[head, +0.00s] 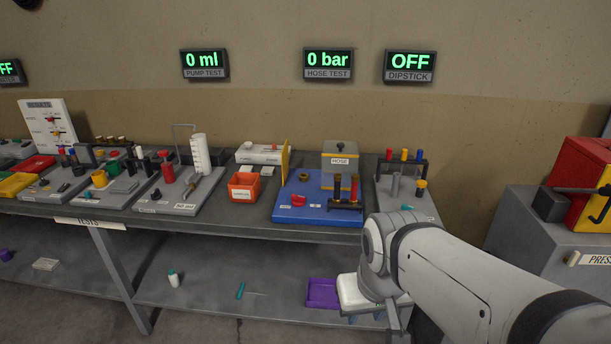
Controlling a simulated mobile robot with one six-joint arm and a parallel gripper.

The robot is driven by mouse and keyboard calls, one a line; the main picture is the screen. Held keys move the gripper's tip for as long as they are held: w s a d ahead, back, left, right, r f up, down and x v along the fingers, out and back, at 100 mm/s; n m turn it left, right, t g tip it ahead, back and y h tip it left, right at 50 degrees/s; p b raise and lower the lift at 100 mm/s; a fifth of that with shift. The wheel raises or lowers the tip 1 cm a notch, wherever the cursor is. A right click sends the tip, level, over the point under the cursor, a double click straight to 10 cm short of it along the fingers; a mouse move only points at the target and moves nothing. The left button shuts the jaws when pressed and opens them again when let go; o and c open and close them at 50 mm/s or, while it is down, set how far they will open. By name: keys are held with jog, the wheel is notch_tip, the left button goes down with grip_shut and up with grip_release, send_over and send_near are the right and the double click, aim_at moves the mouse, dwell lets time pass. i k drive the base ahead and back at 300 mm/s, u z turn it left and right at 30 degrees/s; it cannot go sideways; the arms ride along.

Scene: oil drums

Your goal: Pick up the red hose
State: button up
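A blue test board (290,216) stands on the bench below the HOSE TEST display. A small curved red piece (298,201) lies on its left half and may be the red hose. Two upright dark tubes, one with a reddish tint (354,188), stand in a black rack at the board's right; I cannot tell whether either is a hose. My gripper (376,318) is low in front of the bench, right of centre, apart from the board. It is mostly hidden by my arm, and its fingers cannot be made out clearly.
A grey box labelled HOSE (340,153) and a yellow upright plate (284,161) stand at the board's back. An orange bin (243,187) is to its left, a dipstick rack (403,162) to its right. A purple tray (322,293) lies on the lower shelf.

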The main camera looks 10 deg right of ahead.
aim_at(354, 178)
jog(key=i, duration=1)
jog(key=u, duration=0.05)
